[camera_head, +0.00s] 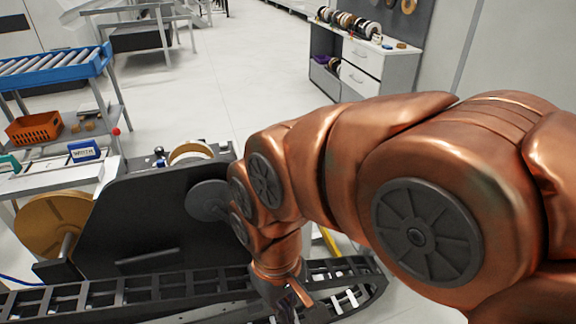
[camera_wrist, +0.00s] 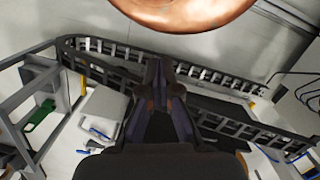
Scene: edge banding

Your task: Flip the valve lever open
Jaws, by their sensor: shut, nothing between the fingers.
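I cannot clearly make out the valve lever in either view; my arm hides much of the head view. My gripper (camera_head: 292,302) points down at the bottom of the head view, by the black cable chain (camera_head: 200,288). In the wrist view my gripper (camera_wrist: 162,66) is shut and empty, its fingertips together in front of the cable chain (camera_wrist: 95,66). I cannot tell whether it touches the chain.
A black machine panel (camera_head: 150,220) stands left of my arm, with a tan reel (camera_head: 52,222) beside it. A blue roller conveyor (camera_head: 55,66) and an orange crate (camera_head: 34,128) are at the left. A white cabinet (camera_head: 362,68) stands behind. The floor between is clear.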

